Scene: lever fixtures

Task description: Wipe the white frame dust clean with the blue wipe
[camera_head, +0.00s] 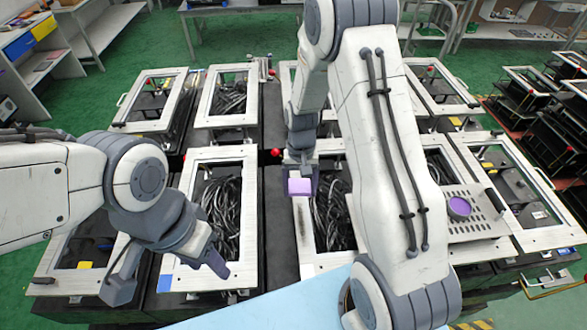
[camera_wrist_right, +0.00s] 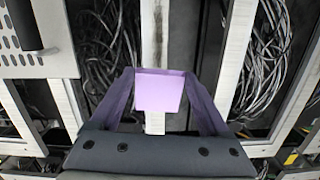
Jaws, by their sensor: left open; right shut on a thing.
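The wipe is a small block that looks lilac-purple (camera_head: 300,187) in the head view and also shows in the right wrist view (camera_wrist_right: 159,91). My right gripper (camera_head: 301,176) is shut on it, with a finger on each side. It is over the left bar of a white frame (camera_head: 299,235) at the middle of the front row. In the right wrist view a white bar (camera_wrist_right: 146,30) with a dark streak runs up beyond the wipe. Whether the wipe touches the frame I cannot tell. My left gripper (camera_head: 168,273) is open and empty over the front left frames.
Several white-framed boxes with dark cables stand in two rows. A red knob (camera_head: 276,152) stands near the wipe. A light blue surface (camera_head: 290,305) is at the front. My right arm hides part of the middle.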

